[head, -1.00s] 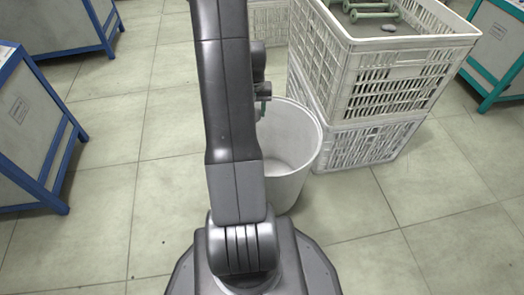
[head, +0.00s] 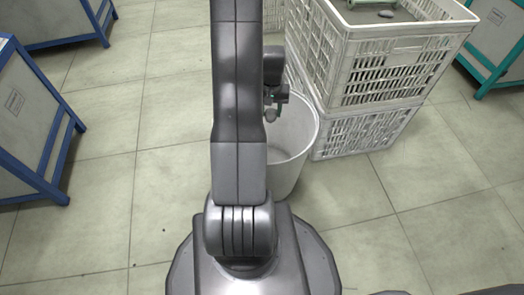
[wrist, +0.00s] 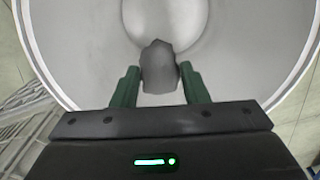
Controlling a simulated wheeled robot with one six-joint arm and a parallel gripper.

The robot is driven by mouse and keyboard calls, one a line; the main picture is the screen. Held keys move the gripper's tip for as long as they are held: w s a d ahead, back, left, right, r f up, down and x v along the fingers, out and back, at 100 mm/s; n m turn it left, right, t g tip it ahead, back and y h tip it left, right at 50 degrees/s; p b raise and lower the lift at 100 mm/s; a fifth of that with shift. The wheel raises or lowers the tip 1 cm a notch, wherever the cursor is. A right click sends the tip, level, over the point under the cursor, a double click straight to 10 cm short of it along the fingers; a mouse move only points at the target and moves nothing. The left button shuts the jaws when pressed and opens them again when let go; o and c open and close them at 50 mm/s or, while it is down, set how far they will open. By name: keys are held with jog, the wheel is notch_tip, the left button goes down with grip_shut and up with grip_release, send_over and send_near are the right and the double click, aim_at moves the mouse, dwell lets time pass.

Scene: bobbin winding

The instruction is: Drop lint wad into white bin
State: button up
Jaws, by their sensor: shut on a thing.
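The lint wad is a small grey lump (wrist: 159,68) between the green fingers of my gripper (wrist: 160,84) in the wrist view. My gripper is shut on it. In the head view the wad (head: 271,115) shows just below my gripper (head: 275,100), over the bin's opening. The white bin (head: 291,170) stands on the floor just right of my arm, which hides its left part. In the wrist view the bin's rim (wrist: 38,62) curves around the gripper, and the bin's pale inside lies below the wad.
White plastic crates (head: 385,75) are stacked right behind the bin, with a grey lump and green-white pieces on top. Blue-framed cabinets (head: 25,120) stand at the left and a teal-framed one (head: 497,45) at the far right. The tiled floor between is clear.

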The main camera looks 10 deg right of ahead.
jog(key=shift+f, duration=0.75)
jog(key=o, duration=1)
jog(key=shift+o, duration=0.2)
jog(key=shift+r, duration=0.1)
notch_tip(320, 180, up, 14)
jog(key=p, duration=0.4)
jog(key=shift+f, duration=0.2)
